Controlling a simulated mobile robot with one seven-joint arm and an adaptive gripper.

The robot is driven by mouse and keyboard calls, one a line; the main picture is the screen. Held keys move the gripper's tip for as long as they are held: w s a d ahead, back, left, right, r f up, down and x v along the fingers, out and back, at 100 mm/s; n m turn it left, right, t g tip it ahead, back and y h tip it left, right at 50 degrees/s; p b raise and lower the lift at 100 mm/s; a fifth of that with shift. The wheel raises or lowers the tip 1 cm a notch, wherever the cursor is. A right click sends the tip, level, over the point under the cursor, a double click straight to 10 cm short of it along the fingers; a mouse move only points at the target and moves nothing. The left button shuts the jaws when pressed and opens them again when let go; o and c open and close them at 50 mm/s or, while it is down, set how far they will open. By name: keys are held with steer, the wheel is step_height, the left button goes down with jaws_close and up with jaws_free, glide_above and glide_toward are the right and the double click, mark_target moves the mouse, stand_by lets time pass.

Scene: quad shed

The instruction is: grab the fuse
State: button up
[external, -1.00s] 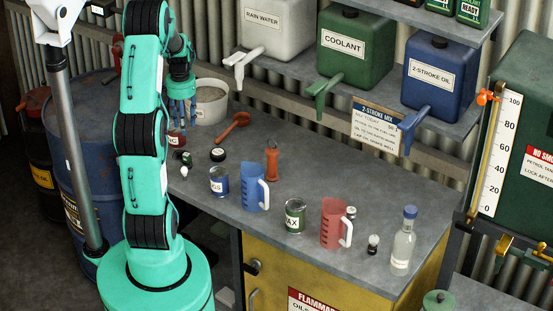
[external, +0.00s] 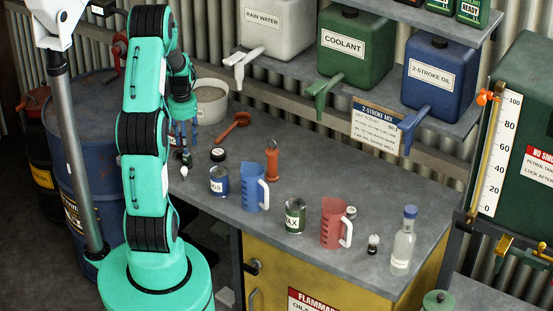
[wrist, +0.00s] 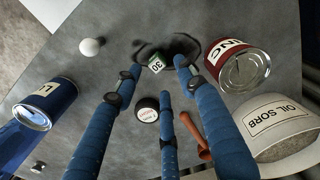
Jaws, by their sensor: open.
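The fuse (wrist: 156,65), a small green piece marked 30, lies on the grey bench in the wrist view, with a dark shadow around it. In the external view the fuse (external: 187,158) is a small dark-green shape just below my fingers. My gripper (wrist: 160,76) has three blue fingers. They are spread open, with the fuse between the two upper tips in the wrist view. Nothing is held. In the external view my gripper (external: 184,142) is low over the bench's left end; whether its tips touch the bench cannot be told.
A red can (wrist: 238,67) stands close to the right finger. A white bulb (wrist: 92,46), a black cap (wrist: 147,108), a blue can (wrist: 42,106), a red scoop (wrist: 191,132) and the oil sorb tub (wrist: 285,108) lie around. Jugs and a bottle (external: 402,242) stand farther right.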

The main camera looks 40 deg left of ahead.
mark_target(187, 158)
steer(key=shift+s+f+b, duration=0.1)
steer(key=shift+f+b, duration=0.45)
steer(key=shift+f, duration=2.05)
steer(key=c, duration=0.9)
